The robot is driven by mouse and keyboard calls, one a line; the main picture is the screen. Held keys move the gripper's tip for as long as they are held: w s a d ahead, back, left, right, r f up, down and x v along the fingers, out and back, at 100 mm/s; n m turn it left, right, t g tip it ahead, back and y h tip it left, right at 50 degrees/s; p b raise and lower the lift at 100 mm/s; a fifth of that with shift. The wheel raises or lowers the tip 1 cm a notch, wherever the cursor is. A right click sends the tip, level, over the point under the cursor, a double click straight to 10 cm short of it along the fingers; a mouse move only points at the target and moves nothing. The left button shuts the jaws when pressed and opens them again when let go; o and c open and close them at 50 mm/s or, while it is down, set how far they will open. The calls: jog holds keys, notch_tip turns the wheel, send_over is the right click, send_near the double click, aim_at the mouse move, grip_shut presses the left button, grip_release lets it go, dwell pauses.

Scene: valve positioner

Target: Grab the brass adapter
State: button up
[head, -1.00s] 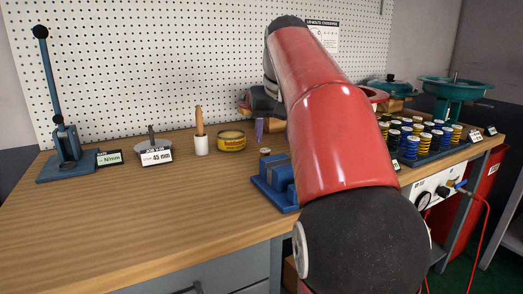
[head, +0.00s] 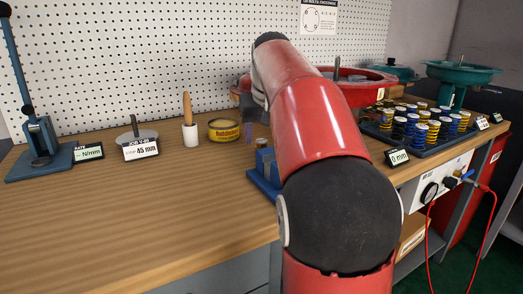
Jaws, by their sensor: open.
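A small tan-and-grey cylindrical piece (head: 262,143) stands just behind the blue vise-like fixture (head: 262,178), left of my arm. It may be the brass adapter, but it is too small to be sure. No other piece is clearly the brass adapter. My red and black arm reaches forward over the bench and covers much of its middle. I cannot make out my gripper; the far end of the arm is hidden behind its own links.
On the wooden bench (head: 140,215) stand a lever press (head: 40,140), a stop plate (head: 137,138), a wooden-handled tool (head: 188,115) and a yellow tin (head: 224,130). Right are a spring tray (head: 425,142), a red bowl (head: 375,77) and a green bowl (head: 463,72). The front left bench is clear.

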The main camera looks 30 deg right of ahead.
aim_at(262, 141)
jog(key=x, duration=0.4)
jog(key=shift+f, duration=0.1)
jog(key=c, duration=1.1)
